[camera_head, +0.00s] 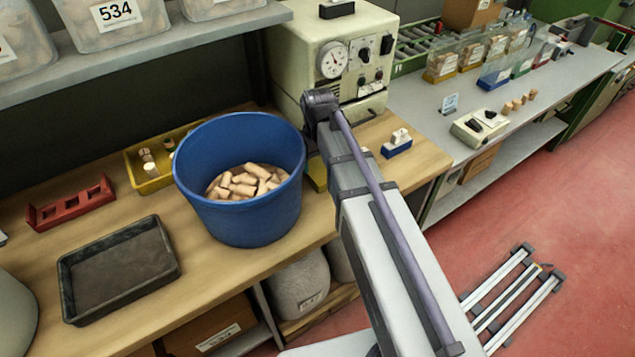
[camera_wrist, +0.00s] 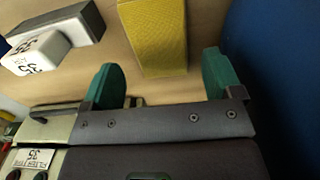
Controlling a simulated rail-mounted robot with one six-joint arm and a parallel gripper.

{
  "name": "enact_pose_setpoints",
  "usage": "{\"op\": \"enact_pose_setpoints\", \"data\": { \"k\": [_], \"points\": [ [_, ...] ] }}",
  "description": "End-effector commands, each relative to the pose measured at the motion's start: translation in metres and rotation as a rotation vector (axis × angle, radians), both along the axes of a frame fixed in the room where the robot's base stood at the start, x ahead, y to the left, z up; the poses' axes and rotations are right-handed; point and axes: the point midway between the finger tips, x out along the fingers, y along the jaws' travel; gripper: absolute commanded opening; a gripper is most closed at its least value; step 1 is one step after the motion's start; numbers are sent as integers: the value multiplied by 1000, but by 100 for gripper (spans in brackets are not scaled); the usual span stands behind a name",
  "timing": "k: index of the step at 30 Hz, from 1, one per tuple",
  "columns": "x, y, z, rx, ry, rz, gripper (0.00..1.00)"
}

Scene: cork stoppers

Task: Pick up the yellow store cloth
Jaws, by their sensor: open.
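The yellow cloth (camera_wrist: 155,35) shows in the wrist view as a folded, thick, textured yellow block on the wooden bench. In the head view, a yellow piece (camera_head: 317,173) shows between the blue bucket and my arm, partly hidden by both. My gripper (camera_wrist: 160,75) has its two green-tipped fingers spread apart in the wrist view. The cloth's near end lies between the fingers in the picture, with a gap on each side. Whether the fingers are level with it in height cannot be told. In the head view my arm hides the gripper.
The blue bucket (camera_head: 240,180) of corks stands close beside the cloth; its blue wall (camera_wrist: 285,70) fills the wrist view's right side. A white-and-grey labelled block (camera_wrist: 50,40) lies left of the cloth there. A cream machine (camera_head: 335,60) stands behind. A dark tray (camera_head: 75,290) sits front left.

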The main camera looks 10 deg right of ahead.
Motion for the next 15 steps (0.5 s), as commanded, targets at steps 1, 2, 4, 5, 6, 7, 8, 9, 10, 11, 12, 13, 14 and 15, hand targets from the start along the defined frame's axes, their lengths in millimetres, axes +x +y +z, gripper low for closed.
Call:
{"op": "enact_pose_setpoints", "data": {
  "k": [1, 2, 4, 5, 6, 7, 8, 9, 10, 11, 12, 13, 14, 15],
  "points": [
    [0, 0, 0, 0, 0, 0, 85],
    [0, 0, -2, 0, 0, 0, 85],
    [-1, 0, -13, 0, 0, 0, 85],
    [-1, -1, -19, 0, 0, 0, 85],
    [-2, -1, -28, 0, 0, -1, 85],
    [-2, -1, -35, 0, 0, -1, 85],
    [-3, -1, -42, 0, 0, -1, 85],
    [-2, -1, -49, 0, 0, -1, 85],
    [-2, -1, -52, 0, 0, -1, 85],
    [-2, -1, -54, 0, 0, 0, 85],
    [-2, -1, -54, 0, 0, 0, 85],
    [-2, -1, -53, 0, 0, 0, 85],
    [-2, -1, -51, 0, 0, 0, 85],
    [-2, -1, -50, 0, 0, 0, 85]
  ]
}}
